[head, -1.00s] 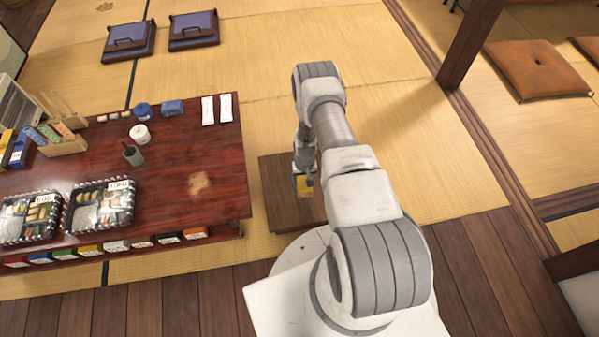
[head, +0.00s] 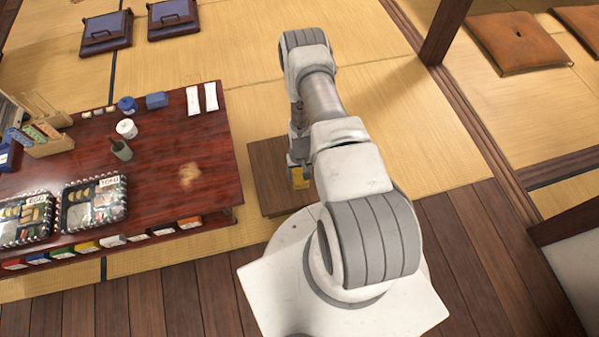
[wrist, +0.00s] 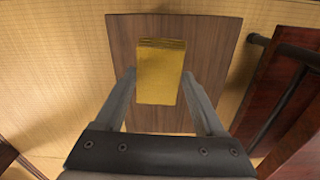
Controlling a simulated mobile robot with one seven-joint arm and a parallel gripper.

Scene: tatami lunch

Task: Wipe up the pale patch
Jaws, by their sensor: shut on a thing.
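The pale patch (head: 189,174) is a small tan blotch on the red-brown table (head: 212,149), near its right end in the head view. My gripper (wrist: 158,88) is shut on a yellow block-like cloth or sponge (wrist: 160,74), seen between its two fingers in the wrist view. In the head view the yellow thing (head: 299,178) shows at the end of my arm, right of the table and apart from the patch. It is over a low wooden board or stand (head: 262,180). My arm hides part of the gripper in the head view.
Two bento boxes (head: 96,203), a dark green bottle (head: 121,150), a white jar (head: 127,129), a blue box (head: 157,101) and two white packets (head: 202,99) stand on the table. The tabletop around the patch is clear. A wooden post (head: 444,35) rises at the right.

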